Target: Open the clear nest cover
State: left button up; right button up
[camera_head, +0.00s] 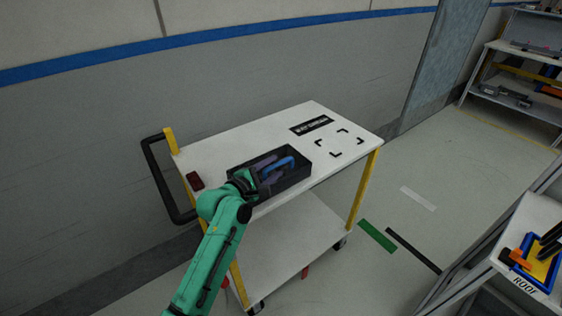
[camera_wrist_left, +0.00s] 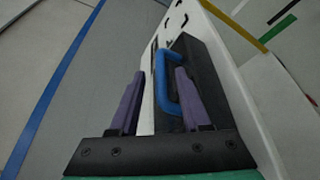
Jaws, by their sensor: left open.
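A dark box-like nest (camera_head: 296,178) stands on the white cart top. A blue bar handle (camera_head: 284,163) sits on it; I take this as the handle of the nest cover, whose clear panel I cannot make out. My left gripper (camera_head: 272,168) is open over the box, its purple fingers near the handle. In the left wrist view the blue handle (camera_wrist_left: 161,85) shows between the two fingers, closer to the right one, and nothing is gripped. Whether the fingers touch it I cannot tell. The green arm hides the box's near left corner. My right gripper is not in view.
The white cart (camera_head: 218,152) has yellow posts and a black push handle (camera_head: 152,175). A small dark red block (camera_head: 195,181) lies on its left. Corner marks (camera_head: 340,142) and a black label (camera_head: 312,125) are at right. A blue tray (camera_head: 526,262) stands on another table.

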aim_at(277, 166)
pick_arm(q)
jog(key=x, duration=0.4)
jog(key=shift+w+d+f, duration=0.1)
jog(key=shift+w+f, duration=0.05)
jog(key=shift+w, duration=0.05)
grip_shut()
dwell(1.2)
